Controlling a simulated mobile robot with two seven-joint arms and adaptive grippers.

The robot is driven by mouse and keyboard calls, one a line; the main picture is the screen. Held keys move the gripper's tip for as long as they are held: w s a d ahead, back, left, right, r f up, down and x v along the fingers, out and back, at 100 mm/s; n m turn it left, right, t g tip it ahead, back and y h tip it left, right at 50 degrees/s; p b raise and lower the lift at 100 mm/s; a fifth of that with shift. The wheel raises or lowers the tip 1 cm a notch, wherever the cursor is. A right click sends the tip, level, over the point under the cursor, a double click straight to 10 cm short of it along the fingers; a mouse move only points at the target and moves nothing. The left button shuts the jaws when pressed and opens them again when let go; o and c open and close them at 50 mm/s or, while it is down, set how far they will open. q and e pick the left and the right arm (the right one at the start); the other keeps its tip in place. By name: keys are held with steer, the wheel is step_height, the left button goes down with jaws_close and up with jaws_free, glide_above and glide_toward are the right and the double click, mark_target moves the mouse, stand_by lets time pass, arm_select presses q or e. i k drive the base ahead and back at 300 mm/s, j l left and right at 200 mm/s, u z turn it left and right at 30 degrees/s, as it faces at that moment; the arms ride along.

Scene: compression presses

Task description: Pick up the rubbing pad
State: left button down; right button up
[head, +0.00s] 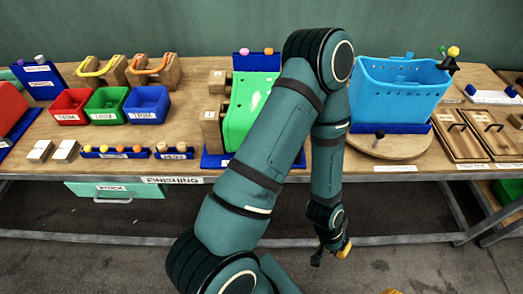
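No object can be read for certain as the rubbing pad. Two small pale blocks, the left block (40,150) and the right block (65,150), lie side by side near the front left edge of the bench. Their tags are too small to read. My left arm crosses the middle of the head view and bends down in front of the bench. My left gripper (331,254) hangs below the bench top, well to the right of these blocks. Its fingers look apart, with nothing clear between them. My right gripper cannot be made out; only a small yellowish piece shows at the bottom edge.
The wooden bench (215,178) holds red (72,118), green (106,117) and blue (147,117) bins at left. A green sloped piece (240,125) stands partly behind my arm. A blue tub (395,95) and wooden trays (462,148) stand at right. A drawer (90,189) hangs below.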

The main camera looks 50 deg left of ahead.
mark_target(41, 151)
steer(key=u, duration=3.5)
